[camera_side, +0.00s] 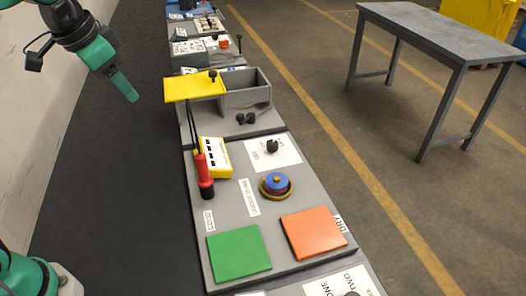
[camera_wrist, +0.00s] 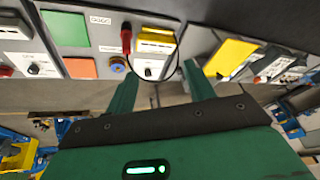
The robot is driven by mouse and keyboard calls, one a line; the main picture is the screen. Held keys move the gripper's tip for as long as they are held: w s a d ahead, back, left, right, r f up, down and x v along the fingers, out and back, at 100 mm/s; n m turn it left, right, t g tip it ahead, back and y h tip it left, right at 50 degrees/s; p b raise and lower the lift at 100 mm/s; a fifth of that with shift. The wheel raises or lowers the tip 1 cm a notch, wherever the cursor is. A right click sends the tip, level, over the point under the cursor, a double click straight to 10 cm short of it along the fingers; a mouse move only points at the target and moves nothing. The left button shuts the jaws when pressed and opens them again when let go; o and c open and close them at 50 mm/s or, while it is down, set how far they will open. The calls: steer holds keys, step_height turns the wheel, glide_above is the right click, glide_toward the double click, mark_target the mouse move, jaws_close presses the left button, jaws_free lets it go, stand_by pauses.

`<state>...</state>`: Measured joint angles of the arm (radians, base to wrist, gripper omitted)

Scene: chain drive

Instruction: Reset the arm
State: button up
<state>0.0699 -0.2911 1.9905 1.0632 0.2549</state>
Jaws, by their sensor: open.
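My gripper (camera_side: 131,94) hangs at the upper left in the side view, in the air to the left of the row of grey boards, apart from everything. In the wrist view its two green fingers stand wide apart, with nothing held between the fingertips (camera_wrist: 160,70). In the side view the fingers overlap, so the gap does not show there.
The near board (camera_side: 225,210) bears a green square (camera_side: 238,253), an orange square (camera_side: 313,233), a blue round part (camera_side: 276,184), a red-handled probe (camera_side: 204,172) and a yellow meter (camera_side: 216,156). Behind is a box with a yellow lid (camera_side: 194,87). A grey table (camera_side: 440,38) stands right.

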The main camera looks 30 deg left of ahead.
steer(key=s+a+f+n, duration=0.1)
steer(key=s+f+n, duration=0.1)
steer(key=s, duration=0.4)
steer(key=s+a+f+n+t, duration=0.1)
steer(key=s+f, duration=0.4)
steer(key=s, duration=0.1)
steer(key=shift+a+f+n, duration=0.2)
steer(key=shift+n, duration=0.2)
